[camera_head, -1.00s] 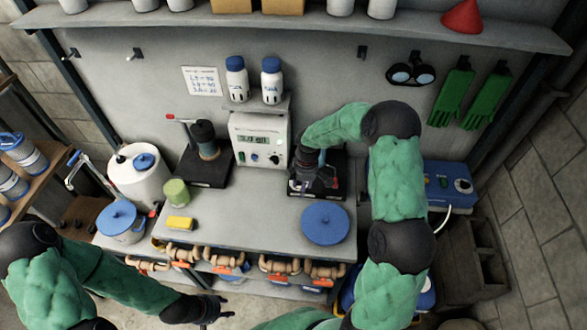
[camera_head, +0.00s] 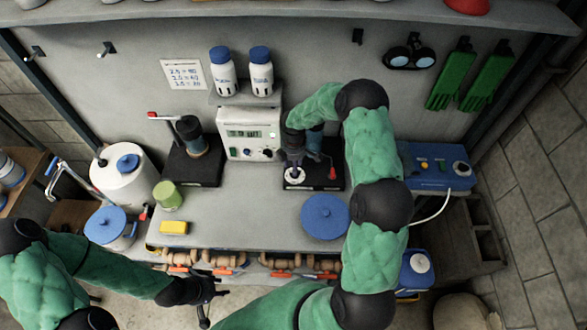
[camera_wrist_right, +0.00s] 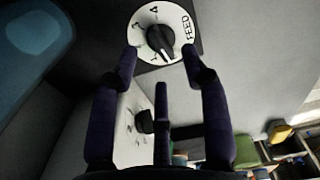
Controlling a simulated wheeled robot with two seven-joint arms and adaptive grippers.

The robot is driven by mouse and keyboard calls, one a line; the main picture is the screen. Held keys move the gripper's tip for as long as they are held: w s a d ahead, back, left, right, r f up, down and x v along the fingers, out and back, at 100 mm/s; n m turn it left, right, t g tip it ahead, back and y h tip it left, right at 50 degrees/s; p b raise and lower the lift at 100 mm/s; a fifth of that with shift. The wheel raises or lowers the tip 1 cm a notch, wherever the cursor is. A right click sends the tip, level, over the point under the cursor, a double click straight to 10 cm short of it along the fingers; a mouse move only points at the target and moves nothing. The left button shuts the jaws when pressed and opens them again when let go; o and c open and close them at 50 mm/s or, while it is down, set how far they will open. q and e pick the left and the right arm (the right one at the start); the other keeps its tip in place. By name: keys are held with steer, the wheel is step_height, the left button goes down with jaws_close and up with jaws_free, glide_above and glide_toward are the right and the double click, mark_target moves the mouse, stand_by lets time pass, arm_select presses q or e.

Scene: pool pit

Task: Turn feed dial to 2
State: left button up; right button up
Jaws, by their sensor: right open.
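The feed dial (camera_wrist_right: 161,36) is a white disc with a black knob, lettered FEED, with numerals around its left side. The knob's white pointer line points down, slightly right, near the 1; the 2 is not clearly visible. In the head view the dial (camera_head: 294,173) sits on the front of a dark base. My right gripper (camera_wrist_right: 160,62) is open, its two outer fingertips either side of the dial's lower part; contact is unclear. In the head view my right gripper (camera_head: 293,150) is just behind the dial. My left gripper (camera_head: 207,300) is open and empty before the bench.
A control box with a display (camera_head: 250,132) stands left of my right gripper. A blue disc (camera_head: 325,215) lies in front on the bench. A yellow block (camera_head: 174,227) and a green-lidded jar (camera_head: 168,196) are at left. The bench middle is clear.

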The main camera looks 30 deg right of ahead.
steer(key=shift+f, duration=1.65)
jaws_close()
steer(key=m+b, duration=0.3)
steer(key=shift+w+d+f+m+b, duration=0.1)
steer(key=shift+f+m+b, duration=0.05)
steer(key=shift+m+b, duration=0.15)
steer(key=m+b, duration=0.4)
steer(key=m, duration=0.1)
steer(key=shift+d, duration=0.15)
steer(key=m+b, duration=0.3)
steer(key=m, duration=0.2)
steer(key=shift+d+m, duration=0.15)
steer(key=shift+m, duration=0.25)
steer(key=m+b, duration=0.2)
steer(key=m, duration=0.1)
steer(key=m+b, duration=0.1)
steer(key=m, duration=0.1)
steer(key=shift+s, duration=0.3)
steer(key=shift+m, duration=0.4)
